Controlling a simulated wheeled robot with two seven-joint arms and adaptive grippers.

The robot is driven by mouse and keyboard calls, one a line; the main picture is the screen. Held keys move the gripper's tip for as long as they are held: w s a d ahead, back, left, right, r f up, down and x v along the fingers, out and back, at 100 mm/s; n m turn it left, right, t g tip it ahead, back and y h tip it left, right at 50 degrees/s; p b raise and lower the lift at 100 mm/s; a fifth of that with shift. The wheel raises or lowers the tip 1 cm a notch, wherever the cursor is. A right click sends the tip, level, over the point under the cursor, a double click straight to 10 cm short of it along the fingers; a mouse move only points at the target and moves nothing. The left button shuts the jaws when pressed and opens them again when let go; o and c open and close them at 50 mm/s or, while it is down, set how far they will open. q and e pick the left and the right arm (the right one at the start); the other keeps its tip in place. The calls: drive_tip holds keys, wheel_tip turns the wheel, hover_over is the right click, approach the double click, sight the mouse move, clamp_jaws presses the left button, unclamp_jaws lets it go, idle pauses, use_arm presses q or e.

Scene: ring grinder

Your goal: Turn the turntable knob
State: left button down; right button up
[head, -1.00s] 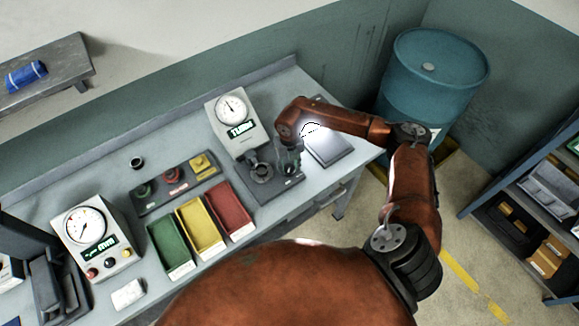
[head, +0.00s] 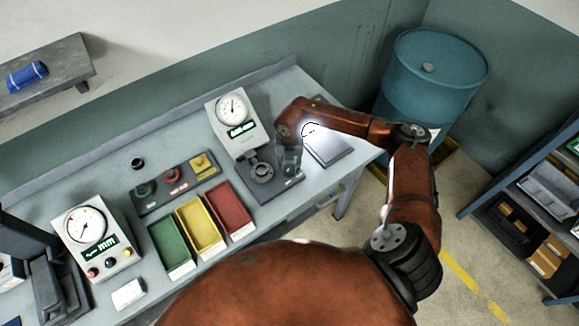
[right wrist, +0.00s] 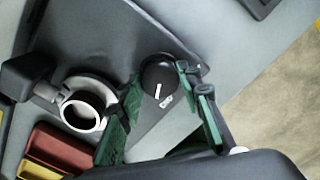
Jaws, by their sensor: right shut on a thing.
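The turntable knob (right wrist: 158,76) is a round black knob with a white mark, on a dark base plate (right wrist: 100,32). My right gripper (right wrist: 158,88) has its green fingers on either side of the knob and is shut on it. In the head view my right gripper (head: 289,160) reaches down onto the right part of the dark base, and the knob is hidden there. The turntable (head: 262,172) with its ring stands just left of the gripper; the ring also shows in the right wrist view (right wrist: 85,80). My left gripper is not in view.
A gauge box (head: 238,120) with a lit display stands behind the turntable. Red (head: 229,209), yellow (head: 203,227) and green (head: 170,247) bins lie to the left. A flat grey plate (head: 330,148) is right of my gripper. A second gauge box (head: 95,237) stands far left.

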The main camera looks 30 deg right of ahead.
sight(289, 167)
drive_tip(key=shift+r, duration=0.1)
drive_tip(key=o, duration=1.2)
drive_tip(key=shift+c, duration=0.2)
wheel_tip(289, 167, up, 12)
